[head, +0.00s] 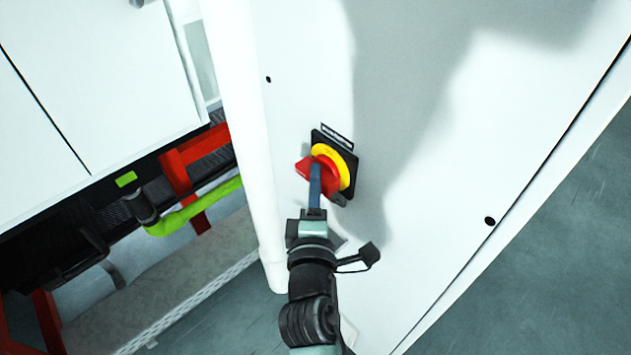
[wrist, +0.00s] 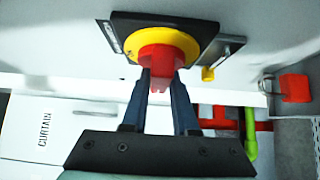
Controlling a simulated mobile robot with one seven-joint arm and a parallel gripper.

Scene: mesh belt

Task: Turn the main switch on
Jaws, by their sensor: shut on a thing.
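The main switch is a red knob (head: 304,167) on a yellow disc (head: 345,172) and a black square plate (head: 338,142), mounted on a white cabinet panel. In the wrist view the red knob (wrist: 160,66) stands out from the yellow disc (wrist: 186,46) at the top middle. My gripper (head: 316,172) reaches up to the switch from below. In the wrist view its two dark fingers (wrist: 161,80) are on either side of the red knob and shut on it. The fingers hide part of the knob in the head view.
The white cabinet panel (head: 440,190) is flat and mostly bare around the switch. A white post (head: 247,130) runs along its left edge. Further left are a red frame (head: 185,160) and a green tube (head: 195,208). A "CURTAIN" label (wrist: 43,128) shows in the wrist view.

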